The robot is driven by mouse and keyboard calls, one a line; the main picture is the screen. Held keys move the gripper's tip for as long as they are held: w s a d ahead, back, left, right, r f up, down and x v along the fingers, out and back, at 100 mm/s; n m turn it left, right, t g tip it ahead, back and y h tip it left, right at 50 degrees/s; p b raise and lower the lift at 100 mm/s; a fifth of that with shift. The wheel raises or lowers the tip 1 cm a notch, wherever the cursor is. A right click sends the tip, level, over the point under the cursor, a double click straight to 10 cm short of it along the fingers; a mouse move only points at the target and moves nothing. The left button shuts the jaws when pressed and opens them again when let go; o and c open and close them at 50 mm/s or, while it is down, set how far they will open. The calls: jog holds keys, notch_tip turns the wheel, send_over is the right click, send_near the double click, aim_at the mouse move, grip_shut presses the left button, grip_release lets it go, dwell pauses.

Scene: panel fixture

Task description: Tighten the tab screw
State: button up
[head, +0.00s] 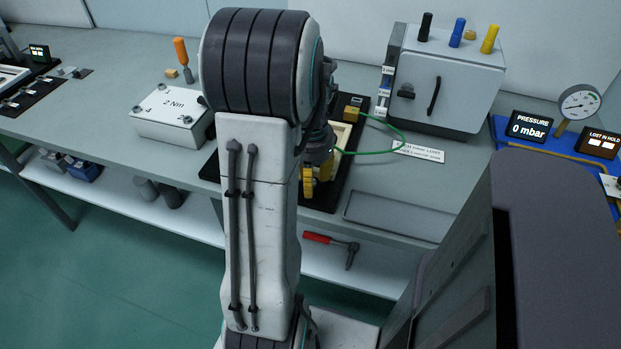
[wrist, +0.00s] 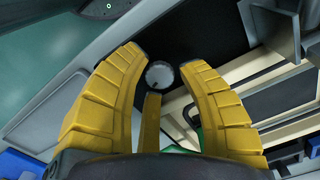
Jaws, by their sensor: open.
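My gripper (head: 318,180) is over the dark fixture plate (head: 328,198) on the bench, partly hidden behind my arm. In the wrist view my gripper (wrist: 161,62) is open, with yellow ribbed fingers spread to the left and right. A round grey knob-like head (wrist: 159,74) with a small dark mark shows between the fingertips, with gaps on both sides. It may be the tab screw; I cannot tell for sure. A narrow yellow-brown piece (wrist: 150,122) stands below it in the picture. A cream frame (head: 341,136) sits on the plate, partly hidden by the arm.
A green cable (head: 396,130) loops right of the fixture. A grey cabinet (head: 450,82) stands behind. A red-handled tool (head: 318,238) is on the lower shelf. A shallow tray (head: 395,215) is right.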

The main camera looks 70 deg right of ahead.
grip_shut()
dwell(0.3)
jog(key=m, duration=0.4)
jog(key=shift+m, duration=1.8)
